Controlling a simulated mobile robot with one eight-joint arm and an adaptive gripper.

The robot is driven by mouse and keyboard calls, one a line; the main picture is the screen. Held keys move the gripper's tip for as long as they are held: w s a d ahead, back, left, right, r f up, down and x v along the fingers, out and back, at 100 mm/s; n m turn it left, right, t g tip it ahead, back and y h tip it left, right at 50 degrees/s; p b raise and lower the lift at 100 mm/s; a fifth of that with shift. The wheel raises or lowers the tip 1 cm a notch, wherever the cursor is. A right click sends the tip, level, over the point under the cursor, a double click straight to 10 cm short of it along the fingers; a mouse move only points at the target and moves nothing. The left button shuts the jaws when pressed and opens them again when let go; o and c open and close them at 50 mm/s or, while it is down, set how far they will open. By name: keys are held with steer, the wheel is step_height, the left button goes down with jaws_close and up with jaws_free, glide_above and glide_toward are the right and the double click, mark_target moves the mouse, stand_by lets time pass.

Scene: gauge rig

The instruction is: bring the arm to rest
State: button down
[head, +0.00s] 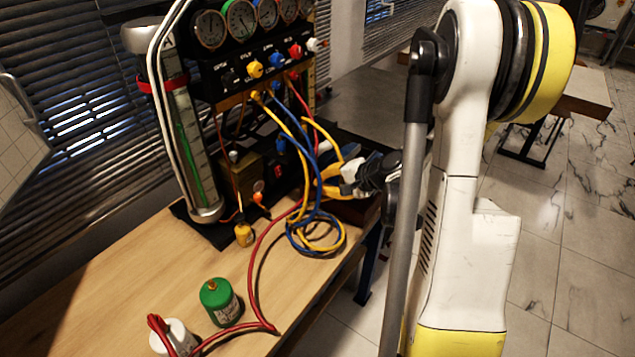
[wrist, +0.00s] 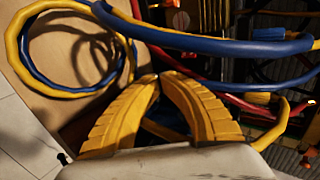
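My gripper (head: 328,179) is at the right side of the gauge rig (head: 256,70), close by the blue hose (head: 293,231) and yellow hose (head: 340,240). In the wrist view its two yellow ribbed fingers (wrist: 158,77) curve together and their tips meet, with nothing seen held between them. A blue hose (wrist: 205,44) passes just beyond the tips; I cannot tell whether they touch it. My arm reaches down the right of the head view and hides part of the room behind.
Coiled hoses lie near the table's right edge. Tiled floor (head: 570,255) is open at right.

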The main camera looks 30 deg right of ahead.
stand_by(0.4)
steer(key=s+a+r+n+g, duration=0.2)
steer(key=a+r+n, duration=0.25)
steer(key=a, duration=0.35)
steer(key=s+a+r+n+h, duration=0.1)
steer(key=s+a+r+n, duration=0.3)
steer(key=s+a, duration=0.2)
steer(key=s+a+r+n+g+h, duration=0.1)
steer(key=s+a+r+n, duration=0.3)
steer(key=s, duration=0.6)
steer(key=shift+s+a+n+h, duration=0.25)
steer(key=shift+a+n+h, duration=0.55)
steer(key=shift+a, duration=0.45)
